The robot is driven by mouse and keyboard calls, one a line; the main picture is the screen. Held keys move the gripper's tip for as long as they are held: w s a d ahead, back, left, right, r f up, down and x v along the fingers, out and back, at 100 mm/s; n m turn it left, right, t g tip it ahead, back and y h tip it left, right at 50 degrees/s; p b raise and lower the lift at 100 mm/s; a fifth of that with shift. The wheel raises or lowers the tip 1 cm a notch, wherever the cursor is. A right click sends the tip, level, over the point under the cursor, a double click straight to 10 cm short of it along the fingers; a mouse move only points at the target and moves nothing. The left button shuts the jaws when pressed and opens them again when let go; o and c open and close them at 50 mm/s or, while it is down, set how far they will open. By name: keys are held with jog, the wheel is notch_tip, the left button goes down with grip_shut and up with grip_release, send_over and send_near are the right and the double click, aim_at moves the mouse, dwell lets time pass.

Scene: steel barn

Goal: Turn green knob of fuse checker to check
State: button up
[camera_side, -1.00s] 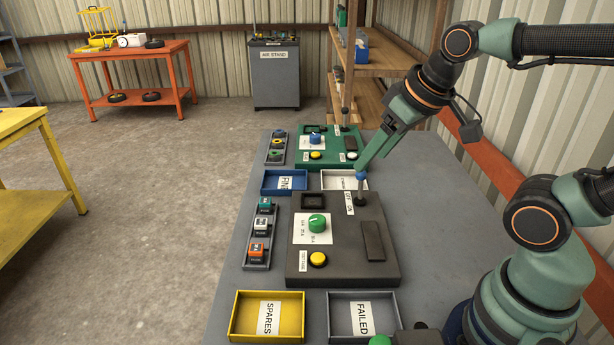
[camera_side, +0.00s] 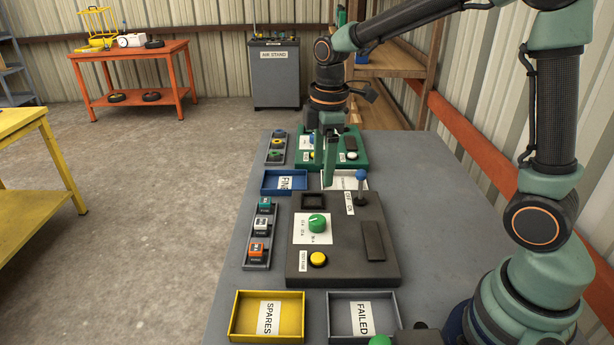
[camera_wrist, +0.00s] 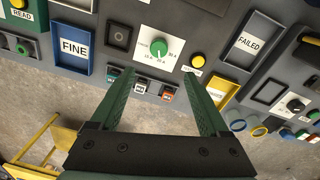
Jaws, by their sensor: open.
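The fuse checker (camera_side: 340,265) is a dark grey box on the grey bench. Its green knob (camera_side: 316,223) stands on a white dial plate with amp markings; a yellow button (camera_side: 318,259) is below it. A lever with a blue ball (camera_side: 361,176) stands at its far right. My gripper (camera_side: 322,162) hangs fingers-down beyond the box's far edge, apart from the knob. In the wrist view my gripper (camera_wrist: 156,74) is open and empty, and the green knob (camera_wrist: 158,47) shows past the fingertips, between them. The knob's fine pointer direction is too small to tell.
A rack of fuses (camera_side: 260,236) lies left of the box. A yellow SPARES tray (camera_side: 236,318) and grey FAILED tray (camera_side: 335,312) are nearer. A blue FINE tray (camera_side: 270,190) and a green box with a blue knob are beyond. Bare bench (camera_side: 440,220) lies right.

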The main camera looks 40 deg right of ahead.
aim_at(317, 219)
jog(key=shift+n+g, duration=0.3)
jog(key=shift+n, duration=0.4)
jog(key=f, duration=0.9)
jog(key=w+f, duration=0.1)
jog(key=f, duration=0.4)
grip_shut()
